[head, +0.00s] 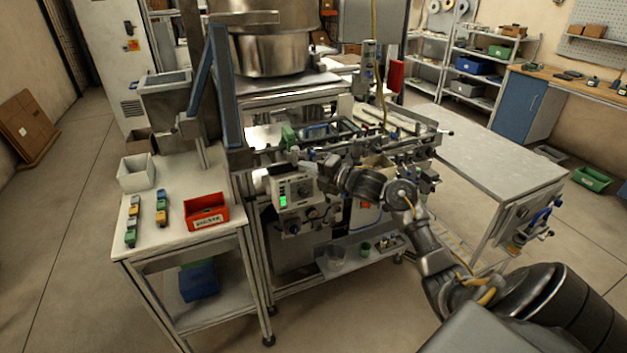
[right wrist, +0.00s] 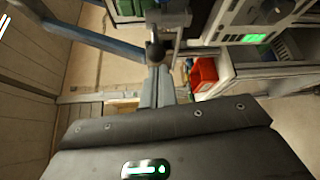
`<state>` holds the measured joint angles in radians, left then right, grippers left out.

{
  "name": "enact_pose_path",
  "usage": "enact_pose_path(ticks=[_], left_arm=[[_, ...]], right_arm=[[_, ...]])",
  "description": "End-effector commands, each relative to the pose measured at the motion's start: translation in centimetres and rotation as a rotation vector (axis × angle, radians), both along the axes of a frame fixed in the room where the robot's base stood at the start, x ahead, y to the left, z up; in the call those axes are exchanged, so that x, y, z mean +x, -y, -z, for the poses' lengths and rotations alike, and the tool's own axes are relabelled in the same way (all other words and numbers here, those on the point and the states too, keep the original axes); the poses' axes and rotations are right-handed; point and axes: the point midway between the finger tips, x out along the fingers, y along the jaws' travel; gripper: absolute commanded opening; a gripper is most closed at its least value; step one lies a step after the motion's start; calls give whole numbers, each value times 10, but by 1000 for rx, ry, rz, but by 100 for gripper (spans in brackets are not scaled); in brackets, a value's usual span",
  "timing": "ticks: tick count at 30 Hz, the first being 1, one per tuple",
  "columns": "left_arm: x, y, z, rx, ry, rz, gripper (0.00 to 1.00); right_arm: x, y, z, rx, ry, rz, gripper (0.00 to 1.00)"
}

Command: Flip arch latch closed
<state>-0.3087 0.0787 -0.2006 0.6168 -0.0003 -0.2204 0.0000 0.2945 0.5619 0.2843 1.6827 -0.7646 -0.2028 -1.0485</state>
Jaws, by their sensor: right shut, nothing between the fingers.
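My right gripper (head: 325,168) reaches over the front of the machine (head: 300,215), just above its control box (head: 293,190) with the green display. In the right wrist view the shut, empty fingers (right wrist: 158,72) point at a grey metal bracket (right wrist: 169,20) with a dark round knob (right wrist: 156,52). The fingertips overlap the knob in that view; I cannot tell whether they touch it. An arch latch is not clearly distinguishable, and its position cannot be read. My left gripper is not in view.
A side table (head: 172,240) on the left holds a red bin (head: 206,212), a white bin (head: 136,172) and small coloured blocks. A blue post (head: 226,85) stands left of the machine. A bare grey table (head: 490,160) stands at right. The floor in front is clear.

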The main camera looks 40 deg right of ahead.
Motion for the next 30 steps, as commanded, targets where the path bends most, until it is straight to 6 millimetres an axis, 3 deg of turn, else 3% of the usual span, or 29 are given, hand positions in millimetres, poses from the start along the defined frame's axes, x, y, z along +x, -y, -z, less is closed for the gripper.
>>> enact_pose_path(ticks=[1,7,15,23,30], left_arm=[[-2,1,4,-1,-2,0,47],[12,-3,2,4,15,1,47],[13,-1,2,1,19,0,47],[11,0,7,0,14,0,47],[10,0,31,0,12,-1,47]], right_arm=[[2,8,-3,-1,5,20,0],[12,-2,-8,5,9,7,0],[12,-6,-7,4,10,6,0],[10,-50,2,2,9,-7,0],[-46,-30,3,-6,6,-5,0]])
